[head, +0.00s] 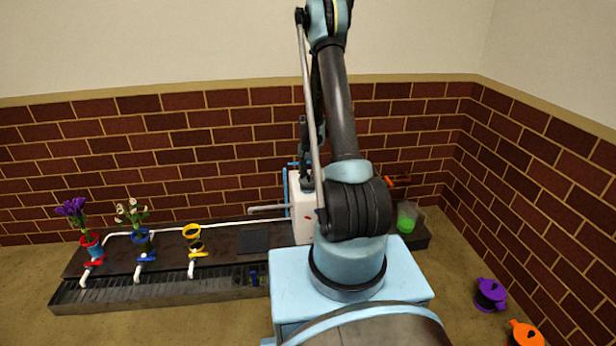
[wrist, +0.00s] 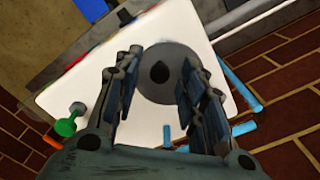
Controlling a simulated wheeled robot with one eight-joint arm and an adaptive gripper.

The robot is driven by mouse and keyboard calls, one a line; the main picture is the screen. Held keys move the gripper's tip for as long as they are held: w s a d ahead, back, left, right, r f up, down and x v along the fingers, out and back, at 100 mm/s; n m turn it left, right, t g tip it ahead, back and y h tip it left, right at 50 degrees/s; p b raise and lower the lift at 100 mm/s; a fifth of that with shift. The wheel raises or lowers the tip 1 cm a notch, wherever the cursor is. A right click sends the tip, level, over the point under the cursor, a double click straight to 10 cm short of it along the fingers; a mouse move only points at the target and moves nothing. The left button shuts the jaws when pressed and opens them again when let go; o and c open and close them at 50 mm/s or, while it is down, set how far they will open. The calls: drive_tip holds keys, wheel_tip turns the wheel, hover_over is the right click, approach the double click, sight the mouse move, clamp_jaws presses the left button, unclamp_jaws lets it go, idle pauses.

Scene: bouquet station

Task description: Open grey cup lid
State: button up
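A round grey lid (wrist: 182,88) with a dark pointed knob (wrist: 159,71) lies on top of the white box (wrist: 80,85) in the wrist view. My gripper (wrist: 162,58) is open, with its two fingers apart to the left and right of the knob in that view. Nothing is between the fingers except the view of the lid below; I cannot tell how far above it they are. In the head view the white box (head: 301,222) stands behind my arm. The lid cannot be made out there, and my gripper (head: 304,165) is partly hidden just above the box.
A dark bench holds a red-blue vase (head: 92,249), a blue vase (head: 140,240) and a yellow vase (head: 192,233), with white pipes nearby. A green cup (head: 406,220) stands right of my arm. Purple (head: 490,296) and orange (head: 525,335) lidded pots sit at lower right. Brick walls stand behind.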

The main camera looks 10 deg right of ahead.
drive_tip(key=shift+c, duration=0.6)
clamp_jaws()
